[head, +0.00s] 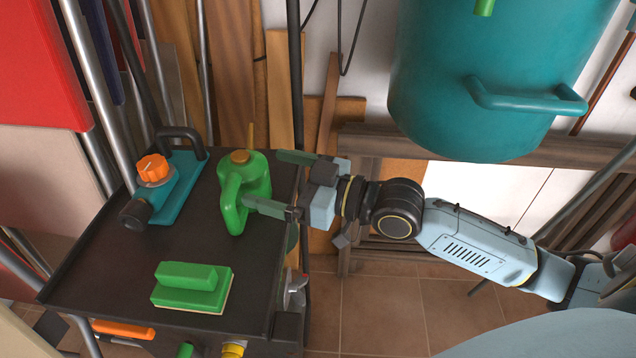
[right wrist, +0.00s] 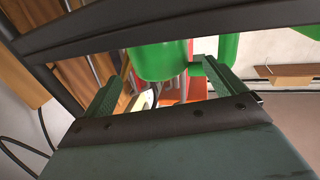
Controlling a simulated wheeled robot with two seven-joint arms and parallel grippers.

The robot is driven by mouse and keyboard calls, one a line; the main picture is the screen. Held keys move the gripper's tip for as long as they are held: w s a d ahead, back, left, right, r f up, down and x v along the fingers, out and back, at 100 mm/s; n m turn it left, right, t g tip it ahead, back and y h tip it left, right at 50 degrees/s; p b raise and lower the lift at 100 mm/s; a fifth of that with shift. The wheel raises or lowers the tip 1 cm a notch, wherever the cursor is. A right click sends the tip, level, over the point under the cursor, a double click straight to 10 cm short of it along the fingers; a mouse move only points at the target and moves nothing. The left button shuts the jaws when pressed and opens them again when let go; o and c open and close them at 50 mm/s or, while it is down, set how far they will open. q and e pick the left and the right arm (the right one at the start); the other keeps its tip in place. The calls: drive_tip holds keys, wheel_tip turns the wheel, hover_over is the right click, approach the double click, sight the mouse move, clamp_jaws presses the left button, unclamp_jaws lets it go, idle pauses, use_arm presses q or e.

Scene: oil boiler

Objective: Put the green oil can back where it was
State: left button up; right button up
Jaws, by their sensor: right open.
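The green oil can (head: 258,178), with an orange-brown cap and thin spout, stands upright on the dark cart top (head: 120,260), near its right edge. Its handle faces left and front. My right gripper (head: 264,181) reaches in from the right, open, with one finger behind the can and the other in front, overlapping its lower body. I cannot tell whether the fingers touch it. In the right wrist view the can (right wrist: 160,62) shows between and beyond the open fingers. My left gripper is not in view.
A teal tool with an orange knob (head: 153,168) lies left of the can. A green brush-like block (head: 190,287) lies at the front of the cart top. A large teal tank (head: 480,70) hangs at upper right. Wooden boards and pipes stand behind. The cart's left middle is clear.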

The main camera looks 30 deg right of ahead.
drive_tip(key=shift+p+v, duration=0.65)
drive_tip(key=shift+v, duration=3.75)
drive_tip(key=d+f+m+g+h, duration=0.2)
drive_tip(key=d+f+h, duration=0.2)
drive_tip(key=f, duration=0.7)
drive_tip(key=d+f+m+g+h, duration=0.1)
drive_tip(key=d+f+m+h, duration=0.3)
drive_tip(key=f, duration=0.8)
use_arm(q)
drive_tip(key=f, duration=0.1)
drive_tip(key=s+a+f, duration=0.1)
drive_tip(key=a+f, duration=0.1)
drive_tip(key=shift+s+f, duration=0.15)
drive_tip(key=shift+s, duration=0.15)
use_arm(e)
drive_tip(key=s+a+f+g+h, duration=0.2)
drive_tip(key=s+f+g+h, duration=0.2)
drive_tip(key=s+f+g, duration=0.4)
drive_tip(key=s+f, duration=0.7)
drive_tip(key=f, duration=0.3)
drive_tip(key=shift+s+h, duration=0.2)
drive_tip(key=shift+h, duration=0.1)
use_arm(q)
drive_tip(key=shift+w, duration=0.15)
